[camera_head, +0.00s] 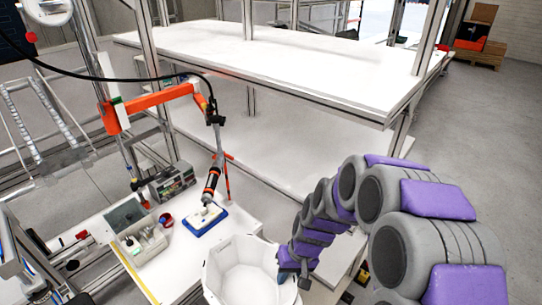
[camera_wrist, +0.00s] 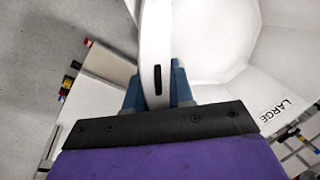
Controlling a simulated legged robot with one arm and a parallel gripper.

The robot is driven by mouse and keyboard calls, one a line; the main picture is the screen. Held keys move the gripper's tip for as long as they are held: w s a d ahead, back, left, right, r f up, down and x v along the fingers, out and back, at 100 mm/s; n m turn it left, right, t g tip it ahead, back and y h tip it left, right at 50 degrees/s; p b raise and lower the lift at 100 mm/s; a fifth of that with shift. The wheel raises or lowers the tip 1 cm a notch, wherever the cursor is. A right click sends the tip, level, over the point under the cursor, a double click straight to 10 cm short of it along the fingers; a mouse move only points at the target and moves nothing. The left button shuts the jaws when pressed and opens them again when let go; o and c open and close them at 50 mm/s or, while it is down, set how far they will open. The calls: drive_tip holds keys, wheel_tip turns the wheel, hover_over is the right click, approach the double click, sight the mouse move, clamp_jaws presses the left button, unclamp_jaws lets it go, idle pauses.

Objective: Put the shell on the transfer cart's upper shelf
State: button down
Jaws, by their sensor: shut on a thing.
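The shell (camera_head: 240,268) is a white, open, faceted bowl shape at the bottom of the head view. My gripper (camera_head: 291,277) is at its right rim, with the fingertips partly hidden there. In the wrist view the blue-grey fingers of my gripper (camera_wrist: 158,88) are shut on the shell's white wall, one on each side, beside a dark slot. The shell's inside (camera_wrist: 215,45) faces up and right and bears the word LARGE. A white two-level metal-framed unit, apparently the cart, stands ahead; its upper shelf (camera_head: 270,62) is empty and well apart from the shell.
A white workbench (camera_head: 185,255) left of the shell carries a blue tray (camera_head: 205,219), a grey box (camera_head: 172,182) and small items. An orange jointed arm (camera_head: 150,108) with a hanging tool stands between bench and shelves. Metal posts flank the upper shelf. Open floor lies at right.

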drive_tip(key=w+d+r+m, duration=0.2)
drive_tip(key=w+d+r, duration=0.2)
drive_tip(key=w+d, duration=0.5)
drive_tip(key=shift+w+d+t, duration=0.3)
drive_tip(key=shift+w, duration=0.7)
drive_tip(key=shift+r, duration=0.1)
